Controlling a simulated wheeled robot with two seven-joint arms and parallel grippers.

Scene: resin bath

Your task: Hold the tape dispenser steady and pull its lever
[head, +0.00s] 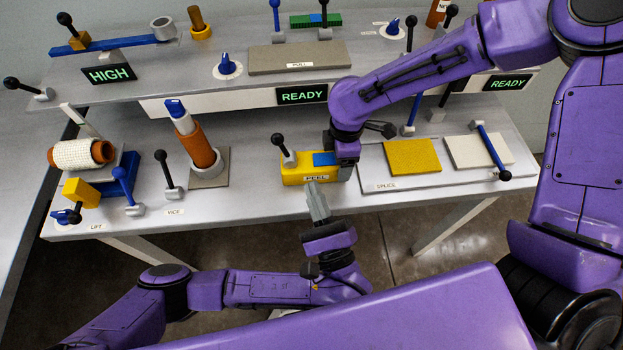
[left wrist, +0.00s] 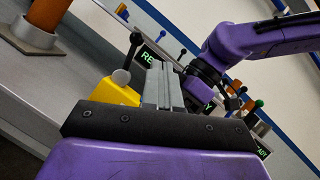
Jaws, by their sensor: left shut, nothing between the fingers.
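The yellow tape dispenser (head: 296,177), marked PEEL and with a blue patch on top, sits near the front edge of the lower shelf. Its lever (head: 284,148) has a black knob and stands up at the dispenser's left end. The dispenser also shows in the left wrist view (left wrist: 113,93), left of the fingers. My left gripper (head: 313,186) is shut and empty, its tips just in front of the dispenser; I cannot tell whether they touch it. My right gripper (head: 345,170) points down at the dispenser's right end. Its fingers are partly hidden, so their grip is unclear.
A brown and white cylinder (head: 200,145) stands in the vice to the left. A yellow pad (head: 411,156) and a white pad (head: 478,150) lie right on the splice board. The upper shelf behind carries levers, knobs and READY signs (head: 302,95).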

